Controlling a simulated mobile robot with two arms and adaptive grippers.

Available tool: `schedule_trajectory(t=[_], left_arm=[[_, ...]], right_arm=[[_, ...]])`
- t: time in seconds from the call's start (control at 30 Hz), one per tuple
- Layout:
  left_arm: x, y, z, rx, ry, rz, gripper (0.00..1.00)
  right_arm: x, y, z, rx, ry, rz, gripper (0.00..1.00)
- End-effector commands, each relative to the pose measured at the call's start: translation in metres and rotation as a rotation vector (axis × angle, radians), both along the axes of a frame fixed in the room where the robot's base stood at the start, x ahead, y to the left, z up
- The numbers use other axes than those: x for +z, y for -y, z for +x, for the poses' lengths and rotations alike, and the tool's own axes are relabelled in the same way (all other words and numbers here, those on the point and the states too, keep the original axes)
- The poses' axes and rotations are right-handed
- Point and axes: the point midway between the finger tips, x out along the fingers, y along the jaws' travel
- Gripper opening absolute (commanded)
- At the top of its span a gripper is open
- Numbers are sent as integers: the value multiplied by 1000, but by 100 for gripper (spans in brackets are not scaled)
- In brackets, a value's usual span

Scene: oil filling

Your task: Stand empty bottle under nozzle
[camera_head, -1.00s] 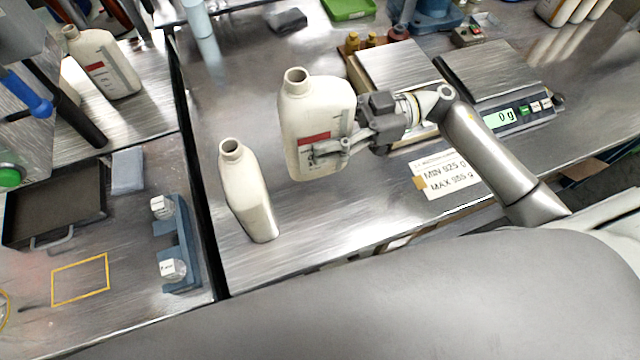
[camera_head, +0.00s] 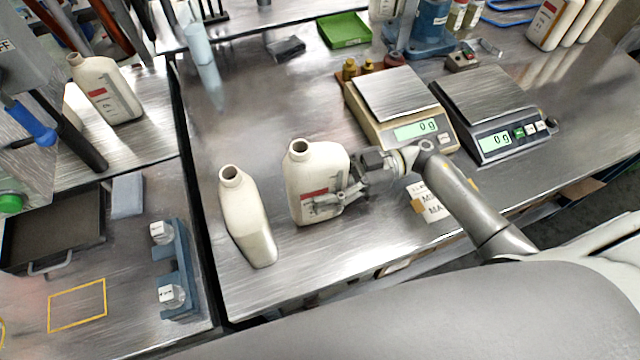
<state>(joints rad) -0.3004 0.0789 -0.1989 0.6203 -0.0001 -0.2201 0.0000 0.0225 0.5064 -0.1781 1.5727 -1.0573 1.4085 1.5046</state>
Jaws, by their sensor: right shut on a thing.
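My right gripper (camera_head: 342,196) is shut on a cream bottle (camera_head: 312,170) with a red label and an open neck. The bottle is upright at the middle of the steel table, low at its surface; I cannot tell whether its base touches. A second open cream bottle (camera_head: 246,218) stands just left of it. A third cream bottle (camera_head: 106,90) stands on the left bench, beside the filling machine (camera_head: 36,72) with its dark tube and blue lever. I cannot make out the nozzle tip clearly. My left gripper is not in view.
Two scales (camera_head: 393,97) and (camera_head: 488,108), both reading 0 g, stand behind and right of my gripper. A dark tray (camera_head: 52,232), a blue cap holder (camera_head: 178,262) and a yellow outlined square (camera_head: 77,305) are on the left bench. A gap separates bench and table.

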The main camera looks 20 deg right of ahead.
Motion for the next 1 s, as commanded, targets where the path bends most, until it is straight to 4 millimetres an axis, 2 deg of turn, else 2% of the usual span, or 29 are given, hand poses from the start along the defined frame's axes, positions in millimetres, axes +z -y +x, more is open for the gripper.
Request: schedule_trajectory(t=[0.1,0.5,0.53,0.7,1.0], left_arm=[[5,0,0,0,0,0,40],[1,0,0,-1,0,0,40],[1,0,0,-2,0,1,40],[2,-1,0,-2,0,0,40],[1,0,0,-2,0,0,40]], right_arm=[[-6,0,0,1,1,0,31],[-12,0,0,1,3,0,31],[-12,0,0,1,3,0,56],[-11,0,0,1,3,0,77],[-12,0,0,1,2,0,77]])
